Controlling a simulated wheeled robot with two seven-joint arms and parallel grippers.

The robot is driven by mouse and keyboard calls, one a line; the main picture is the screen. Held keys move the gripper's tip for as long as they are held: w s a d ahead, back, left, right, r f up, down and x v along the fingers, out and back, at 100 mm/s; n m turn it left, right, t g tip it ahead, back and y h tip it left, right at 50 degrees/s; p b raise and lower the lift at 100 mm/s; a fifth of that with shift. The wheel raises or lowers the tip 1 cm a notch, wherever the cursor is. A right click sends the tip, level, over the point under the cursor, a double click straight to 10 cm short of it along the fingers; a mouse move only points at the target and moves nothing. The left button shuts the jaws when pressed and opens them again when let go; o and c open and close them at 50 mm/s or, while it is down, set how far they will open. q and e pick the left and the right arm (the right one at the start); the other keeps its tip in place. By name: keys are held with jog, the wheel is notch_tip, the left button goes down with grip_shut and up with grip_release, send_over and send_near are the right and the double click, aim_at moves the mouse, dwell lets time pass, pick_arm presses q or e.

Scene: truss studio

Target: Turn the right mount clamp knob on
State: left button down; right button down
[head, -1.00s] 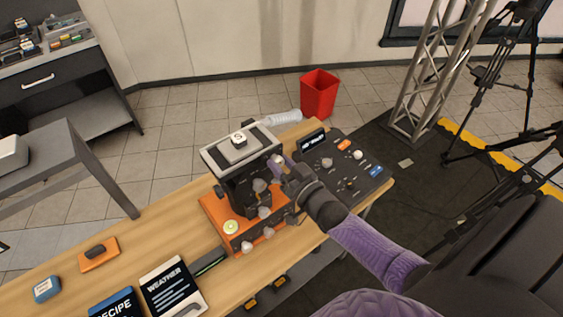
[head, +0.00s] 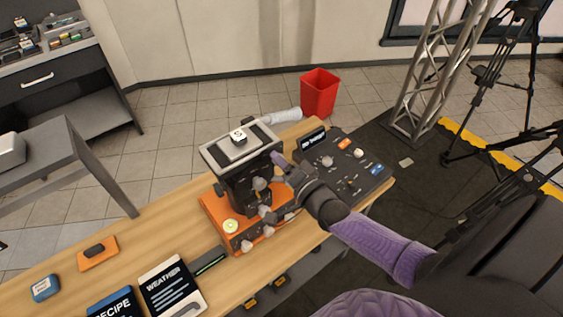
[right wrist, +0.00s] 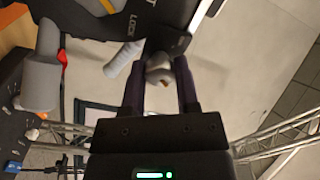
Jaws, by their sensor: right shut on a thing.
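The camera mount (head: 243,187) is a black upright body with a grey top plate, on an orange base (head: 215,209) at the table's far edge. A grey clamp knob (head: 260,184) is on the side facing my right gripper (head: 273,187). In the right wrist view, the fingers (right wrist: 159,88) stand on either side of a rounded grey knob (right wrist: 157,68) and are shut on it. A black panel with the word LOCK (right wrist: 128,28) is beside it. The knob's far side is hidden. My left gripper is not in view.
A black control panel (head: 375,183) with several knobs stands right of the mount. More knobs (head: 247,246) are on the orange base's front. A weather card (head: 172,287) lies left on the wooden table (head: 140,248). A red bin (head: 319,94) stands behind.

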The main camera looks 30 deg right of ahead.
jog(key=shift+m, duration=0.7)
jog(key=shift+c, duration=1.8)
grip_release()
jog(key=s, duration=1)
jog(key=shift+d, duration=0.35)
